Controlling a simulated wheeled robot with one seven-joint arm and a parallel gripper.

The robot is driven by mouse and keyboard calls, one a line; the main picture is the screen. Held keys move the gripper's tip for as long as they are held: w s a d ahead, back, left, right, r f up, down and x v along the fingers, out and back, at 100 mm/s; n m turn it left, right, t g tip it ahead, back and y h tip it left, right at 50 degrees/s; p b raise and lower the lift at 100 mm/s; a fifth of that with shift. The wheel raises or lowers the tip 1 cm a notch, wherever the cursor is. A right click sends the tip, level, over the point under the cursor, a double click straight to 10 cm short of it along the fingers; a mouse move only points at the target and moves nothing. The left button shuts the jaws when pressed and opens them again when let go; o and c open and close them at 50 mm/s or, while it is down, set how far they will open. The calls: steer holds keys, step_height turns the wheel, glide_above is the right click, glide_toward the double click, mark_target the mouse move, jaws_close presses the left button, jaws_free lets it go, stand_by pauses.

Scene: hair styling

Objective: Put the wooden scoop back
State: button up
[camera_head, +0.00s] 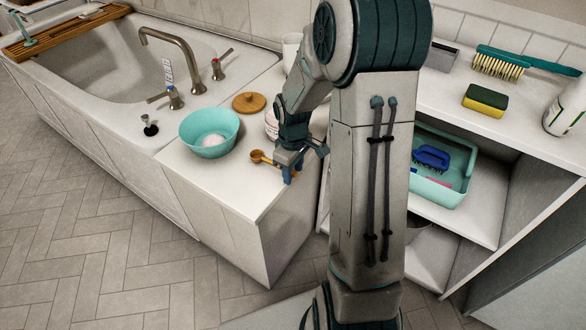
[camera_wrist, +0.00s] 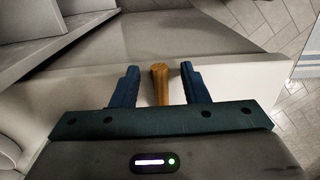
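The wooden scoop (camera_head: 259,156) is at the right part of the white counter beside the sink, its round bowl end to the left of my gripper. My gripper (camera_head: 289,172) is low over the counter at the scoop's handle end. In the wrist view, the scoop's wooden handle (camera_wrist: 160,84) lies between my two dark blue fingers, with a visible gap on each side. The fingers are apart and not closed on it. The scoop's bowl end does not show in the wrist view. A white jar (camera_head: 271,124) stands behind the scoop, partly hidden by my arm.
The sink (camera_head: 100,70) is at left. A shelf at right holds a teal tray (camera_head: 440,194), with a sponge (camera_head: 485,100) and brush above.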

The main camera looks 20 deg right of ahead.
steer(key=shift+r, duration=0.1)
step_height(320, 180, up, 11)
steer(key=p, duration=0.4)
steer(key=s+a+r+m, duration=0.2)
steer(key=s+r+m, duration=0.1)
steer(key=s, duration=0.5)
steer(key=s+a+r+m+t, duration=0.1)
steer(key=s+a+r+m, duration=0.2)
steer(key=s, duration=0.6)
steer(key=shift+s+r+m, duration=0.2)
steer(key=shift+r+m, duration=0.3)
steer(key=shift+m, duration=0.1)
